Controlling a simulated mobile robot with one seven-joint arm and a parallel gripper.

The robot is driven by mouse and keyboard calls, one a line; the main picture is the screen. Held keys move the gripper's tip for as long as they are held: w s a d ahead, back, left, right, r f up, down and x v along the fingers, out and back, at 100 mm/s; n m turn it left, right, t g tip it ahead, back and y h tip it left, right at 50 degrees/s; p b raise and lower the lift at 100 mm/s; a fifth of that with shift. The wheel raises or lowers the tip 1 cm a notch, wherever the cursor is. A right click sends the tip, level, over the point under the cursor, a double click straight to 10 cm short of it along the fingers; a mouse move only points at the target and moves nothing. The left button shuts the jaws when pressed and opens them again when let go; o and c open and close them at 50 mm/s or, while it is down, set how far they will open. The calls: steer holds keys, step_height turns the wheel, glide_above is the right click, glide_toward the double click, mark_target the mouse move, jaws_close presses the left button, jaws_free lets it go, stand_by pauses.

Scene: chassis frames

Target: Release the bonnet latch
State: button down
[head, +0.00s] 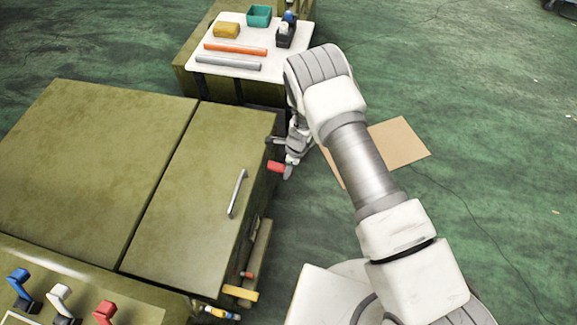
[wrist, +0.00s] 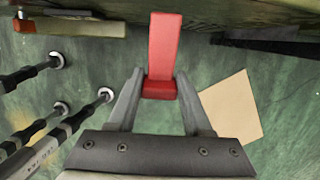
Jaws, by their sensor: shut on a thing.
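A red lever (head: 276,167) sticks out from the right side of the olive-green chassis, near its far corner; I take it for the bonnet latch. It also shows in the wrist view (wrist: 165,45) as an upright red bar with a wider red block at its near end. My gripper (head: 288,168) is beside the chassis and shut on this red lever; in the wrist view its fingers (wrist: 162,88) flank the block. The olive bonnet panel (head: 190,200) with a silver handle (head: 237,193) lies flat and looks closed. The lever's mounting is hidden in the head view.
Blue (head: 18,285), white (head: 60,297) and red (head: 104,312) levers stand at the near left. A yellow handle (head: 240,293) juts from the chassis side. A white-topped bench (head: 220,78) holds bins and bars. Brown cardboard (head: 400,140) lies on open green floor.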

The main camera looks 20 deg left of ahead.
steer(key=shift+w+r, duration=0.1)
stand_by(0.5)
steer(key=shift+c, duration=1.6)
jaws_free()
step_height(320, 180, up, 17)
steer(key=d+p, duration=0.2)
steer(key=shift+d+p, duration=0.35)
steer(key=shift+w+r, duration=0.1)
